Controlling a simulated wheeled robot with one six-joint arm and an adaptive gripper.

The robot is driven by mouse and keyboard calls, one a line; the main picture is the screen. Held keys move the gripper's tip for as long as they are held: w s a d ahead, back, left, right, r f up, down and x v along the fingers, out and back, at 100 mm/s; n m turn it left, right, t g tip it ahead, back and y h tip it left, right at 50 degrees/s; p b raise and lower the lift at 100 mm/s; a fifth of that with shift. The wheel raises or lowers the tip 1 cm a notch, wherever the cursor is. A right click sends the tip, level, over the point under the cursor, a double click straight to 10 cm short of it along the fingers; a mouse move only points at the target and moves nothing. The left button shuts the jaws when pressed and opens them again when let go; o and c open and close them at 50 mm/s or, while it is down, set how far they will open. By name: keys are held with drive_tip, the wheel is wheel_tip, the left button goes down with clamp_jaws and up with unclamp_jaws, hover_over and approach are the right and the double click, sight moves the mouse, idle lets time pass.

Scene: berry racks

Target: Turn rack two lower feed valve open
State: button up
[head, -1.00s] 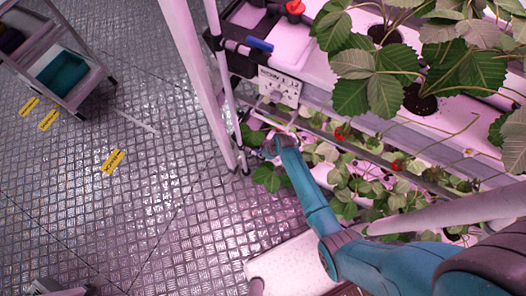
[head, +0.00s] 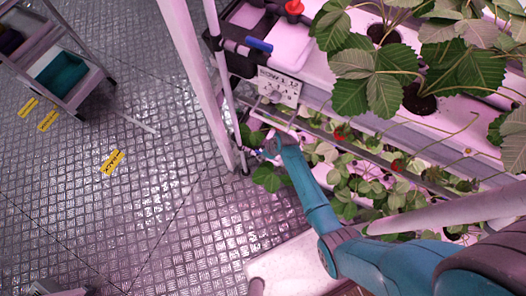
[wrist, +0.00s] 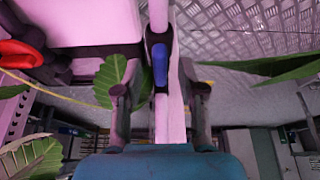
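In the wrist view a blue valve handle (wrist: 160,65) on a dark fitting lies along a pale upright pipe, in the gap between my fingers. My gripper (wrist: 160,92) is open, with one finger on each side of the pipe; I cannot tell if either touches. In the head view my gripper (head: 270,147) is at the rack's lower tier, beside the left end posts, and the valve there is hidden or too small to tell. Another blue handle (head: 259,45) shows on the upper tier, below and left of a red knob (head: 295,7).
A red handle (wrist: 20,54) is at the left of the wrist view. Strawberry leaves (head: 268,178) hang close to my gripper. A pale post (head: 200,85) stands left of it.

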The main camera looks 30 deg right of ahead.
drive_tip(key=shift+s+d+r, duration=0.2)
drive_tip(key=shift+s+r, duration=0.05)
drive_tip(key=shift+r, duration=0.35)
drive_tip(key=s+d, duration=0.7)
drive_tip(key=s, duration=0.2)
drive_tip(key=shift+s, duration=0.25)
